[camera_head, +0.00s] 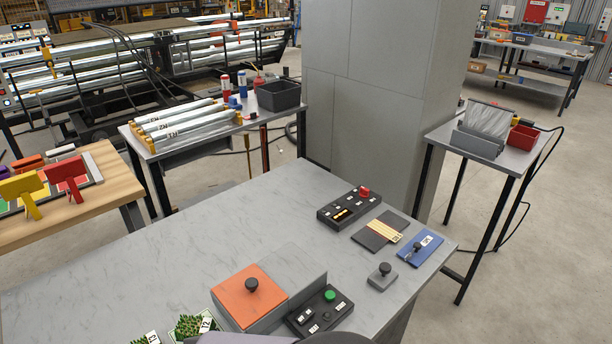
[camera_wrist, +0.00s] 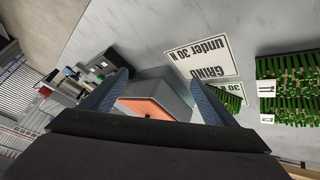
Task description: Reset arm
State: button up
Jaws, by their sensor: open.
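My gripper (camera_wrist: 160,78) is open and empty in the wrist view, its two dark fingers apart above the grey marbled table (camera_head: 200,245). Between and beyond the fingers is a grey box with an orange plate (camera_wrist: 148,106). In the head view this orange plate (camera_head: 240,305) has a black knob and lies on the box near the table's front. Green turf pieces with white labels (camera_wrist: 290,95) lie at the right in the wrist view. They also show at the bottom edge of the head view (camera_head: 188,327), partly cut off.
A control box with a green button (camera_head: 318,313) stands beside the orange plate. Another with a red button (camera_head: 345,209), a dark pad (camera_head: 371,236), a blue plate (camera_head: 426,241) and a grey knobbed block (camera_head: 382,282) lie right. A grey column (camera_head: 375,90) rises behind. The table's middle is clear.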

jog(key=d+g+p, duration=0.1)
jog(key=d+g, duration=0.1)
jog(key=d, duration=0.4)
jog(key=w+d+r+g+p, duration=0.1)
jog(key=d+g, duration=0.1)
jog(key=d, duration=0.4)
jog(key=d+g+p, duration=0.1)
jog(key=d+g, duration=0.1)
jog(key=d, duration=0.4)
jog(key=shift+w+d+r, duration=0.1)
jog(key=shift+w+r, duration=0.15)
jog(key=shift+r, duration=0.15)
jog(key=s+d+r+g+y+p, duration=0.1)
jog(key=s+d+r+y+p, duration=0.1)
jog(key=d, duration=1)
jog(key=shift+s+r+m+g+y+p, duration=0.2)
jog(key=shift+s+m+g+y+p, duration=0.3)
jog(key=shift+s+p, duration=0.95)
jog(key=shift+s+b, duration=0.3)
jog(key=shift+b, duration=0.05)
